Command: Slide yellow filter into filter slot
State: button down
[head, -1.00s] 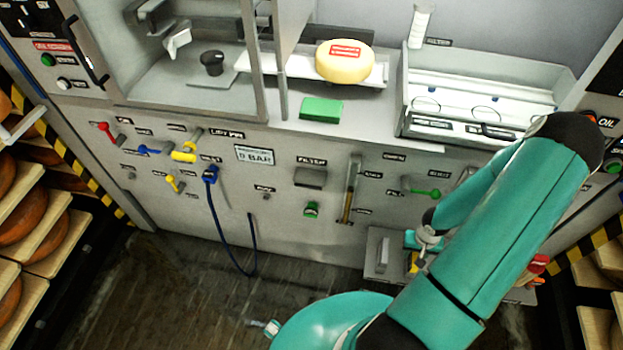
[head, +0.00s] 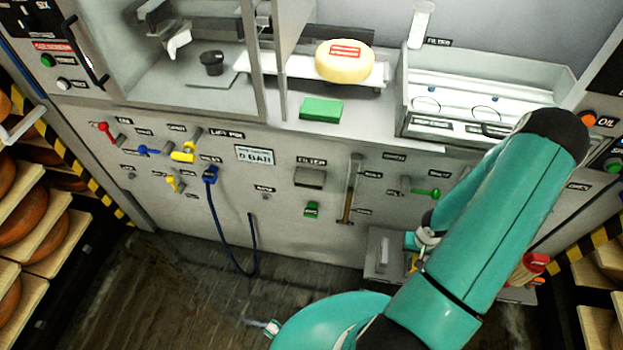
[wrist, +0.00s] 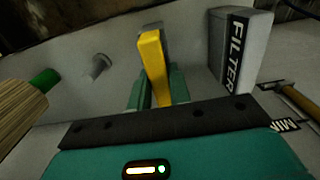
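The yellow filter (wrist: 153,65) stands between the two teal fingers of my gripper (wrist: 158,90) in the wrist view. The fingers look closed against its sides; a grey part shows just behind its upper end. A grey block lettered FILTER (wrist: 240,50) is to the right of the yellow filter, apart from it. In the head view my gripper (head: 411,241) is low by the panel, largely covered by my arm, with a bit of yellow (head: 413,262) below it. A grey box under a FILTER label (head: 310,178) is on the panel, with a green piece (head: 311,209) below it.
A small grey ledge (head: 383,258) juts out near my gripper. A level gauge (head: 350,190) and a green-handled valve (head: 425,192) are on the panel above it. A wooden-handled item with a green end (wrist: 43,82) is at the left of the wrist view.

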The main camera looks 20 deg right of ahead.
jog(key=shift+r, duration=0.75)
jog(key=shift+r, duration=0.35)
jog(key=shift+r, duration=0.3)
jog(key=shift+r, duration=0.35)
jog(key=shift+r, duration=0.35)
jog(key=shift+r, duration=0.35)
jog(key=shift+r, duration=0.3)
jog(key=shift+r, duration=0.35)
jog(key=shift+r, duration=0.95)
